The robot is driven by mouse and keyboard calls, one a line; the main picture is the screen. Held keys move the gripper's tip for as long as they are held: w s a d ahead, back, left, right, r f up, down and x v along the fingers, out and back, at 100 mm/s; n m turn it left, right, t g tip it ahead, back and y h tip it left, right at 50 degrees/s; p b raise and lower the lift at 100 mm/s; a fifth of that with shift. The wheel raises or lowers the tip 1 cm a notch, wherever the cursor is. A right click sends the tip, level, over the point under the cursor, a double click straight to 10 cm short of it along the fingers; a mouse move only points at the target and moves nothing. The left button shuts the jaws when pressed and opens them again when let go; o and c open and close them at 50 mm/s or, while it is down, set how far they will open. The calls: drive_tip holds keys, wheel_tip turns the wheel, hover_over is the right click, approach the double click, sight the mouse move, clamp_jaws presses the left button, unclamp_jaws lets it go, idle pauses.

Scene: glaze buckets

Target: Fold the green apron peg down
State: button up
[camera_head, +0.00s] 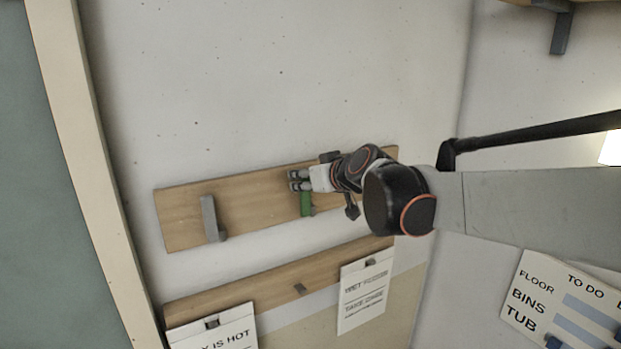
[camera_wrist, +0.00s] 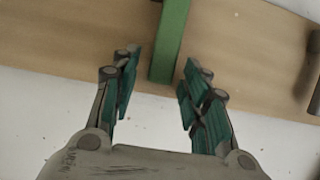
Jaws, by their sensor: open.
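The green apron peg (camera_head: 306,204) is on the upper wooden board (camera_head: 180,228) on the wall, partly hidden by my gripper in the head view. In the wrist view the green peg (camera_wrist: 170,45) runs down from the top edge, and its lower end sits between the lines of my two fingers. My gripper (camera_head: 298,180) is open in front of the board. In the wrist view my gripper (camera_wrist: 157,85) has its fingertips on either side of the peg's lower end, with gaps to both sides. I cannot tell how deep the fingers reach.
A grey peg (camera_head: 212,219) is on the same board to the left. A dark peg (camera_wrist: 314,75) shows at the right of the wrist view. A lower board (camera_head: 260,285) carries hanging paper signs (camera_head: 364,295). A to-do board (camera_head: 565,305) is at the lower right.

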clamp_jaws()
